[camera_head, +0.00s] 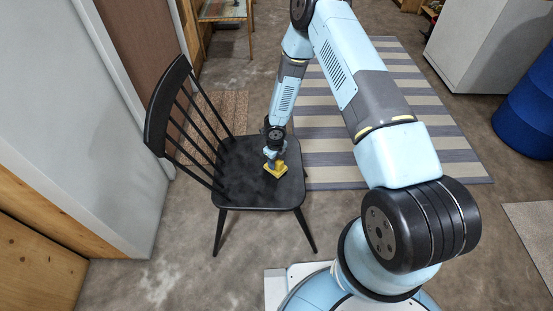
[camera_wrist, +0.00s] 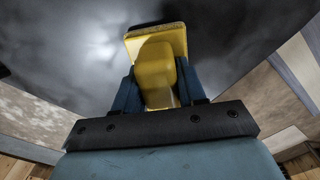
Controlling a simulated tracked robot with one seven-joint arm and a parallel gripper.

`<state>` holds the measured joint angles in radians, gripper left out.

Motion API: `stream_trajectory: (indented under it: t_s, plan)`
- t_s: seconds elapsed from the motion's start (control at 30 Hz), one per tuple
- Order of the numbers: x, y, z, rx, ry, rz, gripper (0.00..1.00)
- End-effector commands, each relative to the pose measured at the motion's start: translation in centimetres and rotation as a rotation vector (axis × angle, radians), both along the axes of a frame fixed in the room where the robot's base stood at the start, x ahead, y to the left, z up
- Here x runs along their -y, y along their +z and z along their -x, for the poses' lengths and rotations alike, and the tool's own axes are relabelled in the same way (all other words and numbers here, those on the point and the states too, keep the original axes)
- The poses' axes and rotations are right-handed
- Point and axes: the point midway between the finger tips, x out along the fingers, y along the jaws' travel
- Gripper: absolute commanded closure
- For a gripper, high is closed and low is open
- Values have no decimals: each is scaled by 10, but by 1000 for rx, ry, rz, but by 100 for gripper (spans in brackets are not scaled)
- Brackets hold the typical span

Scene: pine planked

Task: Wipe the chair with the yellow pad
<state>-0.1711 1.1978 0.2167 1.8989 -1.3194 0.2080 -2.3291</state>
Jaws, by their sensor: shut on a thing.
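The black wooden chair (camera_head: 246,190) stands left of my base, its spindle back to the left. Whitish smudges show on its dark seat, which also fills the top of the wrist view (camera_wrist: 70,50). My gripper (camera_head: 272,157) points down over the front right part of the seat. It is shut on the yellow pad (camera_head: 276,170), by its raised grip. In the wrist view the pad (camera_wrist: 157,42) sits between the two dark fingers (camera_wrist: 157,92), its flat base against or just above the seat; I cannot tell which. The pad hides the seat under it.
A grey and cream striped rug (camera_head: 330,145) lies right of the chair. A white cabinet (camera_head: 480,45) and a blue barrel (camera_head: 530,110) stand at the far right. A grey wall panel (camera_head: 70,110) is close behind the chair's back. A small table (camera_head: 222,12) stands at the back.

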Motion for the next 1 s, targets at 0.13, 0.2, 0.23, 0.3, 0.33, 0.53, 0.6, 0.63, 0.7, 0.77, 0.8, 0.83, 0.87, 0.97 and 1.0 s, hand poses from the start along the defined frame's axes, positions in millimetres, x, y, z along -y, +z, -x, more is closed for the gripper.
stream_trajectory:
  t_s: [0.13,0.2,0.23,0.3,0.33,0.53,0.6,0.63,0.7,0.77,0.8,0.83,0.87,0.97,1.0]
  plan:
    - [-1,-1,12,1,5,2,88]
    - [-1,-1,17,1,4,3,88]
    - [-1,-1,19,1,5,2,88]
    - [-1,-1,22,1,3,2,88]
    - [0,-1,23,0,1,1,88]
    - [-3,-1,25,-1,-1,-1,88]
    - [-7,-2,24,-1,-2,0,88]
    - [-9,-2,24,-2,-2,-1,88]
    - [-14,-3,25,-3,-3,-2,88]
    - [-19,-4,25,-3,-3,-2,88]
    - [-22,-4,25,-3,-2,-2,88]
    - [-24,-4,25,-3,-2,-2,88]
    - [-26,-5,25,-3,-2,-2,88]
    - [-31,-5,25,-3,0,-2,88]
    - [-32,-5,25,-3,0,-2,88]
